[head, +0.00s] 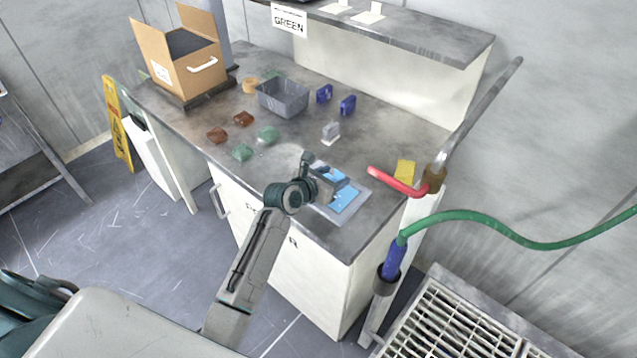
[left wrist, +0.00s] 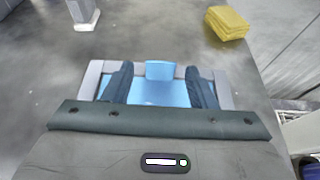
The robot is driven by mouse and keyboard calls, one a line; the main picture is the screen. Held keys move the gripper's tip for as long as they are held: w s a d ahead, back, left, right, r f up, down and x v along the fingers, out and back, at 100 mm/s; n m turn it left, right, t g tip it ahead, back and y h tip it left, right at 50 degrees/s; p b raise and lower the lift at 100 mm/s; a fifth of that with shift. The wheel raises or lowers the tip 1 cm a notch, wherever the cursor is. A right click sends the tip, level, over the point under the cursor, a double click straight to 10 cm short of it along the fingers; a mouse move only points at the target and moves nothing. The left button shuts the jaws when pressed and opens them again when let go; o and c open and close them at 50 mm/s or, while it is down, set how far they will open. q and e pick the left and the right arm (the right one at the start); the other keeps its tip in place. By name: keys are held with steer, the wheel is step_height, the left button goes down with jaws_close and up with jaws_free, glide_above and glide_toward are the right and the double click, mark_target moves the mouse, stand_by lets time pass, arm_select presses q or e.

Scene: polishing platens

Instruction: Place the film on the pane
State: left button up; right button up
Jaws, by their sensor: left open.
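The blue film (head: 345,199) lies flat over the pale grey pane (head: 362,197) near the front right edge of the counter. In the left wrist view the film (left wrist: 158,92) has a raised-looking blue tab (left wrist: 159,70) at its far side, and the pane's rim (left wrist: 224,91) shows beyond both sides. My left gripper (head: 334,182) is above the film and hides part of it. In the left wrist view its fingers (left wrist: 160,86) are open, one on each side of the tab, apart from it. My right gripper is out of view.
A yellow sponge (head: 405,172) and a red-handled hose nozzle (head: 392,182) are right of the pane. A small grey-white block (head: 331,132) stands behind it. A grey bin (head: 283,97), several brown and green pieces, and a cardboard box (head: 188,67) are farther back left.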

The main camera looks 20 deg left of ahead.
arm_select(q)
steer(key=b+v, duration=0.1)
steer(key=v, duration=0.9)
steer(key=shift+s+r, duration=0.1)
steer(key=shift+s, duration=0.1)
